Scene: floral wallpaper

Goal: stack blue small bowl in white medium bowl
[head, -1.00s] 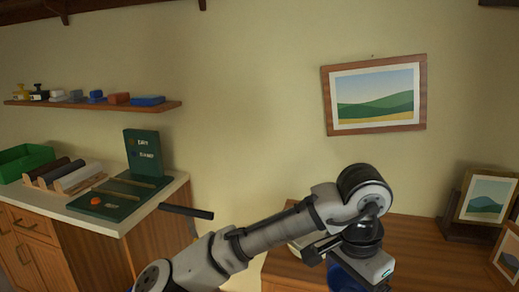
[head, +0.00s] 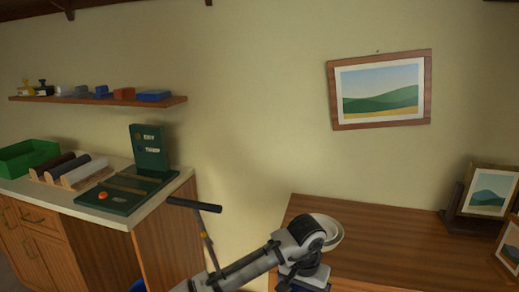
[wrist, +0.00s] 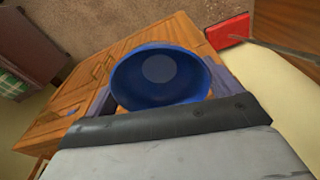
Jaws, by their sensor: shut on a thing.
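The blue small bowl (wrist: 160,76) fills the middle of the wrist view, with its inside facing the camera. My gripper (wrist: 160,85) is shut on it, a finger showing at each side of the bowl. The white medium bowl (head: 328,232) stands on the wooden table in the head view, partly hidden behind my arm.
The wooden table (head: 390,245) has bare room to the right of the white bowl. Framed pictures (head: 487,190) stand at its right end. At left is a counter (head: 60,205) with a green bin (head: 28,157) and a dark green device (head: 150,150).

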